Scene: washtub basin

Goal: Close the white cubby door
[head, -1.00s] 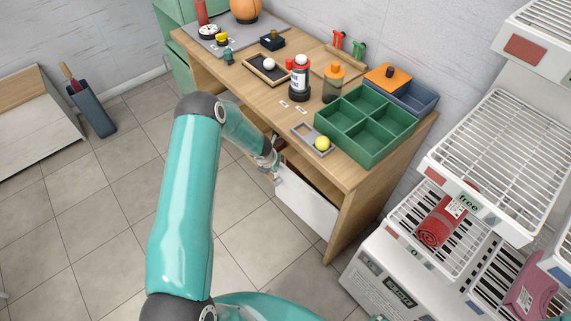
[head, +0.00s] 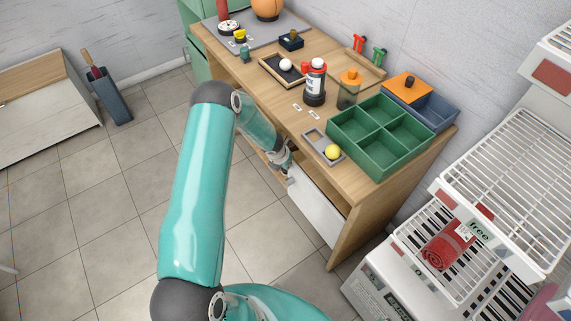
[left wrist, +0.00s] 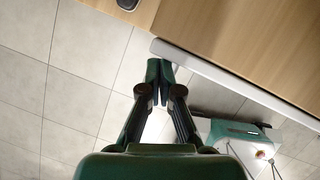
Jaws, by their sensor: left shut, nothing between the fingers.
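The white cubby door (head: 316,211) is a flat panel low on the front of the wooden desk, just below an open shelf gap. My left arm reaches to the desk front, and its gripper (head: 286,168) is by the door's upper left end. In the left wrist view my left gripper (left wrist: 159,70) is shut and empty, its tips close to the left end of a pale strip (left wrist: 215,76) along the wood. I cannot tell whether the tips touch it. My forearm hides part of the desk front. My right gripper is not in view.
The wooden desk (head: 275,98) carries a green divided tray (head: 374,160), a grey tray with a yellow ball (head: 333,152), and bottles. A white wire rack (head: 505,190) holding a red roll stands at right.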

